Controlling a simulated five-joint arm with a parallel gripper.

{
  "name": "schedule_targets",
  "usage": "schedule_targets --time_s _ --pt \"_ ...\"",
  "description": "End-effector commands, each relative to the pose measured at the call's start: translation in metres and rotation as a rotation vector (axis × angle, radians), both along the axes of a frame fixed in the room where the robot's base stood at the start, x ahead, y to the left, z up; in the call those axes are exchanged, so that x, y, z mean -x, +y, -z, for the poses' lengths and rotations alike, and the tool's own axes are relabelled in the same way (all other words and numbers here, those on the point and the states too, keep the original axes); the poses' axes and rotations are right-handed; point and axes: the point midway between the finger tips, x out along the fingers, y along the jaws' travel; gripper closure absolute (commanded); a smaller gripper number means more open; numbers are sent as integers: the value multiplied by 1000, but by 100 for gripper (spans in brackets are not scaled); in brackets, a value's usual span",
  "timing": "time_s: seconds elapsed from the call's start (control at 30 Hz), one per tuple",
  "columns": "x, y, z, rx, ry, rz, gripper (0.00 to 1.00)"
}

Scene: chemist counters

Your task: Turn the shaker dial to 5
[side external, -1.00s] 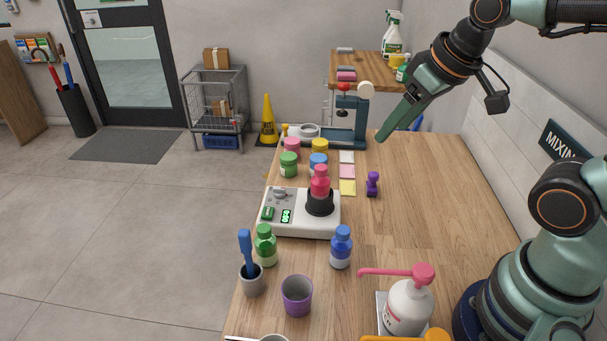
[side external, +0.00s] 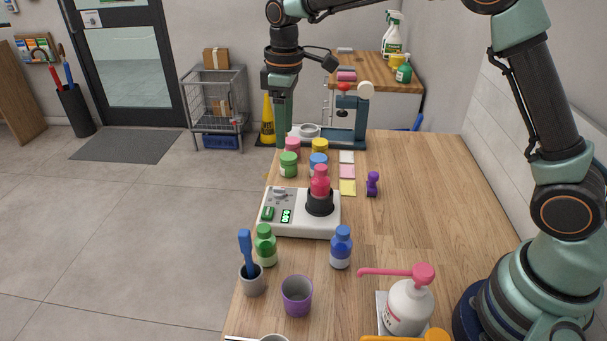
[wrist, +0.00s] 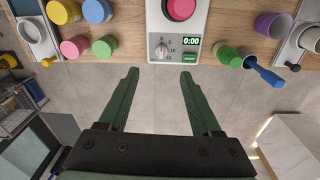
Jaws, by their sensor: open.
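The white shaker (side external: 325,225) sits on the wooden counter with a pink-capped bottle (side external: 320,183) in its black holder. Its grey dial (side external: 279,192) is on the left part of the top. In the wrist view the dial (wrist: 162,51) has printed numbers around it, and the display (wrist: 191,41) reads 0:00. The dial's exact setting is too small to tell. A green button (wrist: 190,57) is beside it. My gripper (side external: 283,145) points down, open and empty, above the counter's left edge beyond the shaker. In the wrist view my fingertips (wrist: 160,74) are apart, with the dial between and ahead of them.
Several jars, including a green one (side external: 289,165), stand behind the shaker, near my gripper. A green bottle (side external: 265,246), a blue bottle (side external: 341,247) and a purple cup (side external: 297,295) stand in front.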

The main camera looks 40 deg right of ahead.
Motion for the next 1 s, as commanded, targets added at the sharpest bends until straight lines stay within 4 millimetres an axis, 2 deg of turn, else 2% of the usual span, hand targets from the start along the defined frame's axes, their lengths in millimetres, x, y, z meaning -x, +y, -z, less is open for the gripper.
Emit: schedule_targets --time_s 0.03,0.1,0.43,0.8,1.0 --pt "-5 4 10 4 18 -23 35" --pt "-9 8 17 7 31 -47 35" --pt "-13 12 43 10 48 -73 35" --pt "-12 11 113 11 50 -72 35" --pt "-13 12 137 10 47 -72 35"
